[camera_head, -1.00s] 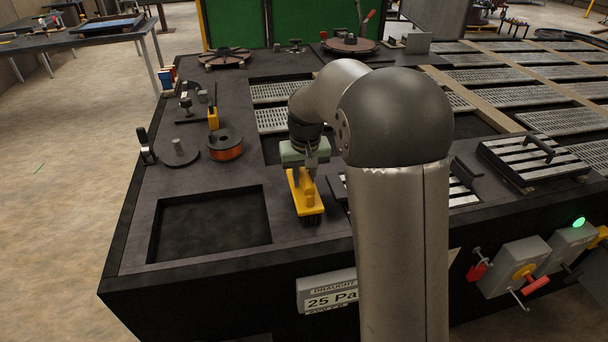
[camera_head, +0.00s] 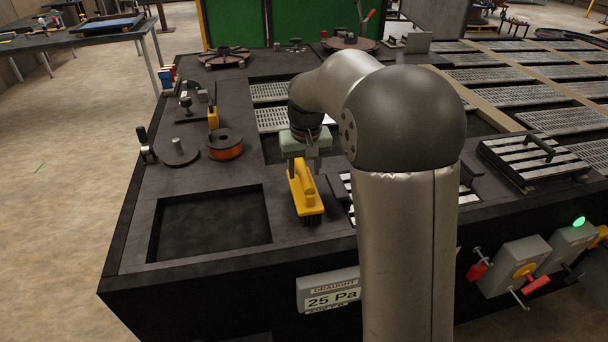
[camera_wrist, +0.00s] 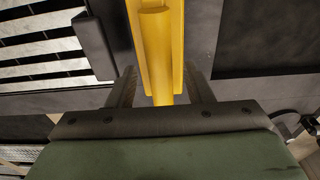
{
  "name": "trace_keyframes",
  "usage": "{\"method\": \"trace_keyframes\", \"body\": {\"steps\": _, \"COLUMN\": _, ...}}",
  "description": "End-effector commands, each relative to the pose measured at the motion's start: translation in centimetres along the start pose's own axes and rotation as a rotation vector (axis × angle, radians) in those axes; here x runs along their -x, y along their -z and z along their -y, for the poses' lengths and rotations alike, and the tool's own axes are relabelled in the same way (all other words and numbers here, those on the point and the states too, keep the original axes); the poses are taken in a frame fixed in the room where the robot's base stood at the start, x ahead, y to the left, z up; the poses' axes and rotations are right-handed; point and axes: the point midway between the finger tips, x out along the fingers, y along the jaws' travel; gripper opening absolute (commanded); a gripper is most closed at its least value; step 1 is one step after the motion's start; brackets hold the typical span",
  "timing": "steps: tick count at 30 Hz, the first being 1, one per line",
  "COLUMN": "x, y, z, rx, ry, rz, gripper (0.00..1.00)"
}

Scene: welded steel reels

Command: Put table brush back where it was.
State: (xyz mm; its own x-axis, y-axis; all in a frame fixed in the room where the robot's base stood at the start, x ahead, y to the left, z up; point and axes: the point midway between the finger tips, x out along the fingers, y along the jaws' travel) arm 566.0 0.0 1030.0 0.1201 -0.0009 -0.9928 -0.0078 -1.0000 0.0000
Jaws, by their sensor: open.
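The table brush (camera_head: 304,197) is yellow with dark bristles and stands bristles down on the dark bench top, right of the square recess. Its yellow handle also shows in the wrist view (camera_wrist: 161,55), running lengthwise through the middle. My gripper (camera_head: 304,168) is just above and behind the brush in the head view. In the wrist view my gripper (camera_wrist: 161,92) has its two fingers apart, one on each side of the handle, with gaps visible. The fingers are open and hold nothing. The exact height of the fingertips over the handle is hard to tell.
A square recess (camera_head: 212,190) lies left of the brush. A slatted grate (camera_head: 345,190) is close on its right, partly hidden by my arm. An orange-wound reel (camera_head: 226,145) and a disc with a peg (camera_head: 178,153) stand behind left. The front bench edge is near.

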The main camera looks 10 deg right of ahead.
Motion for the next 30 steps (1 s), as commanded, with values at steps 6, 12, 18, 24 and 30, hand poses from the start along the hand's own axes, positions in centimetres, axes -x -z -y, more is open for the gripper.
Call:
{"method": "trace_keyframes", "body": {"steps": 6, "x": 5.0, "y": 0.1, "z": 0.0, "rx": 0.0, "ry": 0.0, "rz": -0.005, "gripper": 0.46}}
{"method": "trace_keyframes", "body": {"steps": 12, "x": 8.2, "y": 0.0, "z": 0.0, "rx": 0.0, "ry": 0.0, "rz": -0.002, "gripper": 0.46}}
{"method": "trace_keyframes", "body": {"steps": 18, "x": 9.3, "y": 0.0, "z": 0.0, "rx": 0.0, "ry": 0.0, "rz": 0.0, "gripper": 0.46}}
{"method": "trace_keyframes", "body": {"steps": 24, "x": 9.2, "y": -2.7, "z": 0.0, "rx": 0.001, "ry": 0.004, "rz": 0.007, "gripper": 0.46}}
{"method": "trace_keyframes", "body": {"steps": 30, "x": 7.0, "y": -13.7, "z": 0.3, "rx": 0.011, "ry": 0.014, "rz": 0.036, "gripper": 0.46}}
